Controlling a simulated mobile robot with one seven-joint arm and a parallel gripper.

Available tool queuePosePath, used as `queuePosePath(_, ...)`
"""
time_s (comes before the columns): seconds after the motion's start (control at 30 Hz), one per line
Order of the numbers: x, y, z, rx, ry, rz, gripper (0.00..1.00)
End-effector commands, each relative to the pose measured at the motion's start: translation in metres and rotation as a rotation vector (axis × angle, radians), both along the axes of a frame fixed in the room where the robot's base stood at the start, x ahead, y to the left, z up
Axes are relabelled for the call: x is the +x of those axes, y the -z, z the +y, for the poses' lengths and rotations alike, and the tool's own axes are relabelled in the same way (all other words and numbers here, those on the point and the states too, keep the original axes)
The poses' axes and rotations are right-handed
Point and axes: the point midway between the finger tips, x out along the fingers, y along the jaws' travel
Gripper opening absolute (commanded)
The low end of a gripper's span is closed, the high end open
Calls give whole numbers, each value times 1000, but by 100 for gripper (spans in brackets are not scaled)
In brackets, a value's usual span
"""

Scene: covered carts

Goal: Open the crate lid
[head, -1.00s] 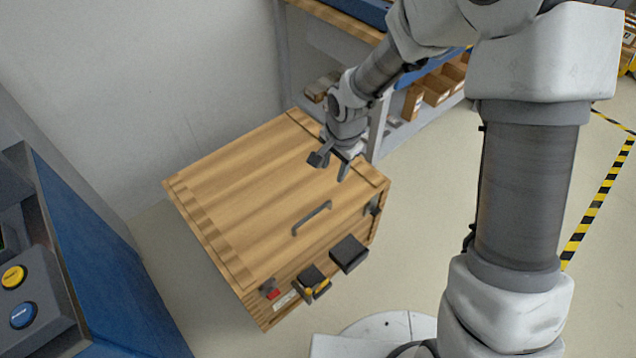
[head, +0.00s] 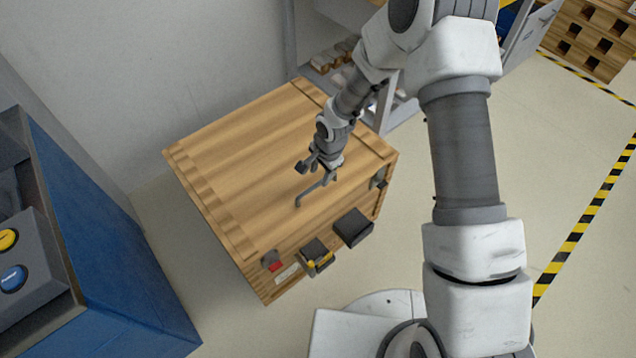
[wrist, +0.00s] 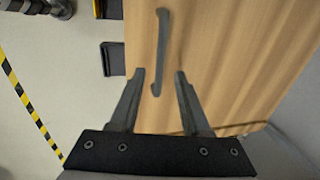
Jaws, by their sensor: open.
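The wooden crate (head: 225,165) stands on the floor with its lid (head: 250,135) shut flat on top. A grey bar handle (head: 305,195) is fixed on the lid near its front edge. My gripper (head: 318,172) is open above the lid, at the far end of the handle in the head view. In the wrist view, the lid (wrist: 215,45) fills the right side. The handle (wrist: 162,45) runs ahead of my open gripper (wrist: 160,75), its near end lying between the fingertips in the picture. I cannot tell whether the fingers touch it.
Dark blocks (head: 352,228) and a yellow-marked latch (head: 320,260) jut from the crate's front. A red piece (head: 275,266) is beside them. A blue console (head: 100,260) stands at left, a grey shelf unit (head: 375,115) behind.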

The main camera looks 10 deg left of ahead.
Motion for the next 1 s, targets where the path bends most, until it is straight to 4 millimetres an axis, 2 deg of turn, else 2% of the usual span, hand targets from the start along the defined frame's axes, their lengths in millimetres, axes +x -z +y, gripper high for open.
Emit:
queuePosePath(0.03,1,14,2,-1,-1,2,47)
queuePosePath(0.1,3,25,4,1,-1,1,47)
queuePosePath(0.3,6,44,7,0,0,0,47)
queuePosePath(0.67,7,48,7,1,0,-1,47)
queuePosePath(0.93,7,48,7,1,0,-1,0)
queuePosePath(1.0,7,48,7,1,0,-1,0)
